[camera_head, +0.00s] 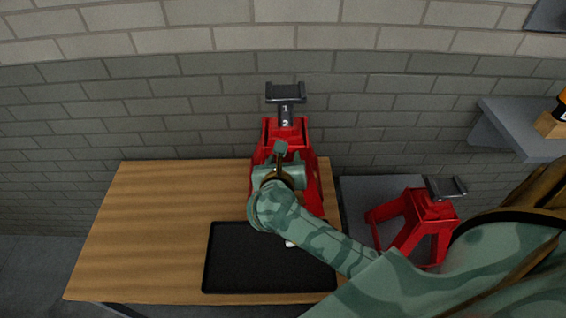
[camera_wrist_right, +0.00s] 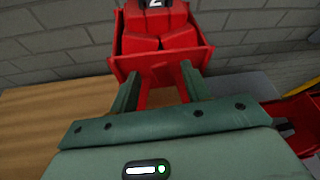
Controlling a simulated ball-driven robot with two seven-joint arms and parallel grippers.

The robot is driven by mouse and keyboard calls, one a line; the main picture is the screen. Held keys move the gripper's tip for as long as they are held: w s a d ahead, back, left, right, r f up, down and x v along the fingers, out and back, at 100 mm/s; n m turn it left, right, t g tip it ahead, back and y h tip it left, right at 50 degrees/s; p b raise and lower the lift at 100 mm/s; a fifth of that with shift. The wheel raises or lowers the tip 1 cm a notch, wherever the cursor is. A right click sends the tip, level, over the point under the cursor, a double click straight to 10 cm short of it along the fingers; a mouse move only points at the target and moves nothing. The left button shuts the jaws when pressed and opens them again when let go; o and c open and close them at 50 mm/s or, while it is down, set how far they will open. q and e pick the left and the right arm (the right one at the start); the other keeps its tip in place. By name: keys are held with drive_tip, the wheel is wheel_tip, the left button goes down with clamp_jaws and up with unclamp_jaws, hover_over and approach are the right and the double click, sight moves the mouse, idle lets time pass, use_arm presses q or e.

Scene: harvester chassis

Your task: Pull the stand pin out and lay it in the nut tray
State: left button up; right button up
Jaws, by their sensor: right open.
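A red jack stand (camera_head: 268,137) with a dark grey numbered post and saddle stands at the back of the wooden table; its red top also shows in the right wrist view (camera_wrist_right: 165,42). I cannot make out the stand pin; my right arm and gripper cover the middle of the stand. My right gripper (camera_wrist_right: 160,88) is open in front of the stand, with red stand parts showing beyond and between its fingers. I see nothing held. The black tray (camera_head: 235,262) lies at the table's front, partly under my forearm. My left gripper is out of view.
A second red stand (camera_head: 428,212) is to the right on a grey surface (camera_head: 375,188). A grey shelf (camera_head: 505,125) juts out at the far right. A small white thing (camera_head: 290,244) shows by my forearm above the tray. The table's left side (camera_head: 150,225) is clear.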

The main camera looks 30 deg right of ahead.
drive_tip(key=shift+b+x, duration=0.3)
drive_tip(key=shift+x, duration=0.7)
clamp_jaws()
drive_tip(key=shift+s+a, duration=0.3)
drive_tip(key=shift+s, duration=0.1)
drive_tip(key=shift+s+a+p, duration=0.4)
drive_tip(key=shift+s+p, duration=0.05)
drive_tip(key=shift+s, duration=0.25)
drive_tip(key=shift+s+a+p, duration=0.2)
drive_tip(key=shift+s+a, duration=0.3)
drive_tip(key=shift+s, duration=0.3)
drive_tip(key=shift+s+a+p, duration=0.2)
drive_tip(key=shift+s+a, duration=0.3)
drive_tip(key=shift+s, duration=0.3)
drive_tip(key=shift+s+a+p, duration=0.2)
drive_tip(key=shift+s+a, duration=0.3)
drive_tip(key=shift+s, duration=0.3)
